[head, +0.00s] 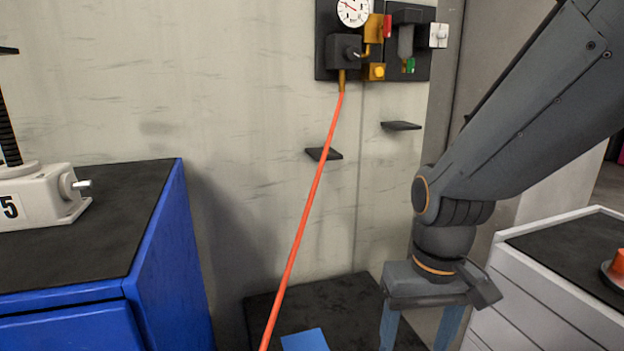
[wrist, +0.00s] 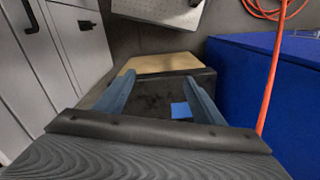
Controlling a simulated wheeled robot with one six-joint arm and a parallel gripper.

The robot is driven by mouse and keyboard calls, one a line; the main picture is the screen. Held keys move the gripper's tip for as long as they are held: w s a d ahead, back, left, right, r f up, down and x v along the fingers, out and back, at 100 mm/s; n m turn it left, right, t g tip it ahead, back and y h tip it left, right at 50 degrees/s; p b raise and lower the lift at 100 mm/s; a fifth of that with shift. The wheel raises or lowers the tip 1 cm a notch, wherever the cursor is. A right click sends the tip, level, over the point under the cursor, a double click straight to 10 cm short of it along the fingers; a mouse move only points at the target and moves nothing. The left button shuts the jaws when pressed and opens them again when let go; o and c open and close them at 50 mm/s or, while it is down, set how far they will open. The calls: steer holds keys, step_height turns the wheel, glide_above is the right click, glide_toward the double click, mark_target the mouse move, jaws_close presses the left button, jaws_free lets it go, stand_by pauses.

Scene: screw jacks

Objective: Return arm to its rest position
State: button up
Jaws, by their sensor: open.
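My gripper (head: 421,330) hangs downward from my grey arm at the right of the head view, with its blue-grey fingers partly cut off by the lower edge. In the wrist view my gripper (wrist: 158,95) shows its two fingers spread wide apart with nothing between them. Below it is a low dark-topped stand (wrist: 150,100) with a small blue square (wrist: 181,110) lying on it. The blue square (head: 305,341) also shows in the head view. My fingers appear above the stand; whether they touch it cannot be told.
A blue cabinet (head: 168,260) at left carries a white screw jack (head: 40,200). A white drawer cabinet (head: 545,290) stands close to my gripper at right. An orange hose (head: 305,220) runs down from the wall panel (head: 372,42) across the stand. Small dark shelves (head: 401,126) jut from the wall.

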steer(key=shift+m, duration=0.4)
steer(key=d+r+p, duration=0.1)
steer(key=p, duration=0.1)
steer(key=d+r+p, duration=0.1)
steer(key=r+p, duration=0.1)
steer(key=p, duration=0.1)
steer(key=d+r+p, duration=0.1)
steer(key=p, duration=0.2)
steer(key=shift+s+d+r, duration=0.15)
steer(key=shift+s+r, duration=0.2)
